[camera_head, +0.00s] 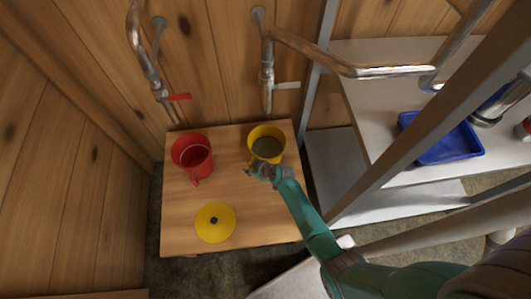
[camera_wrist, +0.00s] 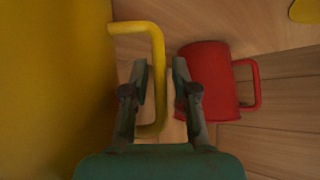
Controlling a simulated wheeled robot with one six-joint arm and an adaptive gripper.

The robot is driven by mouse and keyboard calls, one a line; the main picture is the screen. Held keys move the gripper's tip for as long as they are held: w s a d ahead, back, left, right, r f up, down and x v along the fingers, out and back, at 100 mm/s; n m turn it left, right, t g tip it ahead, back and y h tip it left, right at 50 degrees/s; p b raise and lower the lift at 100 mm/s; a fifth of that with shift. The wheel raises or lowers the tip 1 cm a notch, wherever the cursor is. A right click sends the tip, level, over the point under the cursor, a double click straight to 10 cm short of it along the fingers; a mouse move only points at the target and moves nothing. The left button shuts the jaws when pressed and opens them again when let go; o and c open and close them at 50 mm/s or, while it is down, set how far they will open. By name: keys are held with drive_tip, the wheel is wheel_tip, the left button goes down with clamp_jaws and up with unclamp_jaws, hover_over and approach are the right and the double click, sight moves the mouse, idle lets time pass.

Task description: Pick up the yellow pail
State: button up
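The yellow pail (camera_head: 267,133) stands upright near the back right of the wooden table, with a dark content or interior. In the wrist view its yellow wall (camera_wrist: 50,90) fills the left side, and its yellow handle (camera_wrist: 157,75) sticks out to the right. My gripper (camera_head: 258,170) is at the pail's front side. In the wrist view my gripper (camera_wrist: 160,70) is open, with one finger on each side of the handle's upright bar. Gaps show between the bar and the fingers. The lower end of the handle is partly hidden.
A red pail (camera_head: 192,152) stands left of the yellow one on the table (camera_head: 180,225); it also shows in the wrist view (camera_wrist: 205,78). Pipes with taps (camera_head: 267,75) hang behind. A blue tray (camera_head: 440,143) and metal posts are on the right.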

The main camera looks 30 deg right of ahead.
clamp_jaws()
drive_tip(key=shift+w+r, duration=0.15)
